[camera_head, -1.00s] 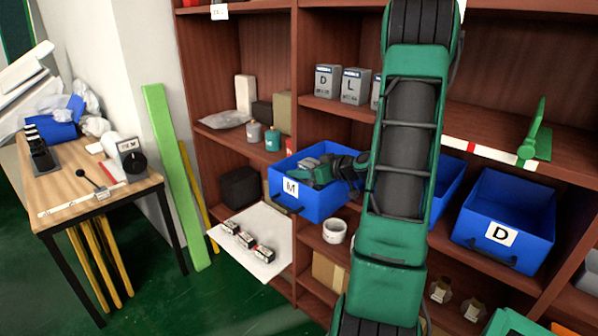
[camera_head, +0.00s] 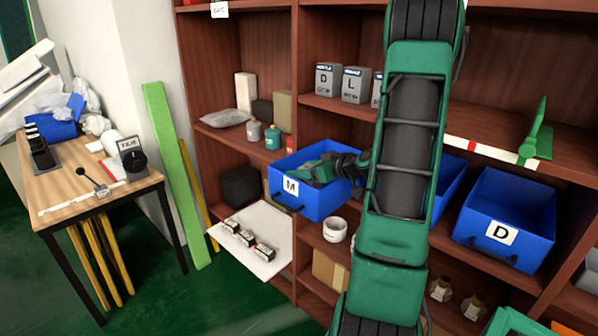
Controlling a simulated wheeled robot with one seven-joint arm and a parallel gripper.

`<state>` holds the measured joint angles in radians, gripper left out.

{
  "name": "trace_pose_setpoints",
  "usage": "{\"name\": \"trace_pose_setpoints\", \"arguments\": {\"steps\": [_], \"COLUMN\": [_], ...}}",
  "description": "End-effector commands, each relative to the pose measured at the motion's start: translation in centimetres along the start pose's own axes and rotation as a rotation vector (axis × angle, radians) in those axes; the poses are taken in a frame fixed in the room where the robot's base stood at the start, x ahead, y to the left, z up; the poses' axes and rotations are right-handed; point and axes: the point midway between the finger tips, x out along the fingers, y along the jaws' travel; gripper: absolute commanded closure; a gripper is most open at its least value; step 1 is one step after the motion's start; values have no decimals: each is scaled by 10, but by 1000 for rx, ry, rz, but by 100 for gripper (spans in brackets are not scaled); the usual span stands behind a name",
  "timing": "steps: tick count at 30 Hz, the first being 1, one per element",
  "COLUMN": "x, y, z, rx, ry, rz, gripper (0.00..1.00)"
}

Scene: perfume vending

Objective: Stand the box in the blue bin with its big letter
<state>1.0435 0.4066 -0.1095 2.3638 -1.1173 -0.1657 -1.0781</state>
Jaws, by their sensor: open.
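Grey boxes with big letters stand on the upper middle shelf: the D box (camera_head: 328,83), the L box (camera_head: 355,85), and a third (camera_head: 376,90) mostly hidden by my arm. The blue bin marked M (camera_head: 314,197) is on the shelf below, left of my arm. The blue bin marked D (camera_head: 507,213) is at the right. Another blue bin (camera_head: 447,186) is partly behind my arm, its letter hidden. My gripper (camera_head: 318,174) is over and partly inside the M bin, open. I cannot see a box between its fingers; the bin's inside is largely hidden.
A white board (camera_head: 275,238) with several small boxes juts out below the M bin. A white tape roll (camera_head: 335,230) is beside it. A green bracket (camera_head: 537,140) stands on the right shelf. A wooden table (camera_head: 85,185) is at left, with green floor between.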

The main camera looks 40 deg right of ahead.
Motion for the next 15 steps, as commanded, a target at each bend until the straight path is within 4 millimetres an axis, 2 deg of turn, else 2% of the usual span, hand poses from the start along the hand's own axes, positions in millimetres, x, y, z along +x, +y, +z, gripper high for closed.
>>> {"name": "trace_pose_setpoints", "arguments": {"steps": [1,9,15], "x": [-12,-69,-99], "y": [2,3,2], "z": [0,-3,-3], "rx": [2,-3,-4], "ry": [1,7,8], "rz": [8,9,7], "gripper": [38,38,38]}}
